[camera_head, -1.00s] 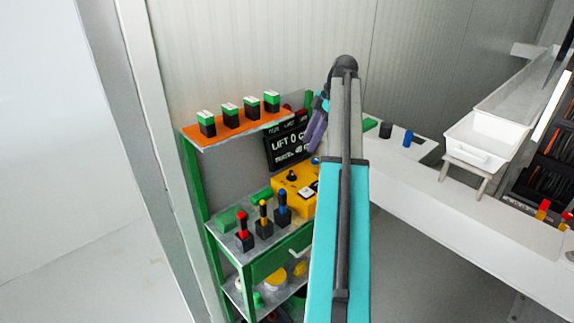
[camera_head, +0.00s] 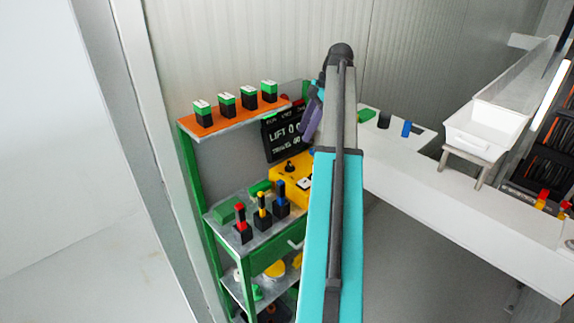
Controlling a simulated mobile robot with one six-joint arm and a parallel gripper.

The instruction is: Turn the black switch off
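A black switch (camera_head: 290,166) stands on top of the yellow box (camera_head: 287,184), on the green stand's middle level. It looks like a small knob; its exact setting is too small to tell. A white-labelled part sits to its right on the box. My arm crosses the middle of the view and covers the box's right side. The end of my arm, with purple and teal parts of my gripper (camera_head: 311,117), shows above and right of the switch, in front of the dark display. The fingertips are mostly hidden, so I cannot tell whether it is open.
The green stand holds an orange shelf (camera_head: 230,125) with several green-and-black blocks. A dark display (camera_head: 284,137) reads "LIFT". Red, yellow and blue-handled levers (camera_head: 262,212) stand left of the yellow box. A white counter (camera_head: 450,195) with a white tray (camera_head: 474,138) lies right.

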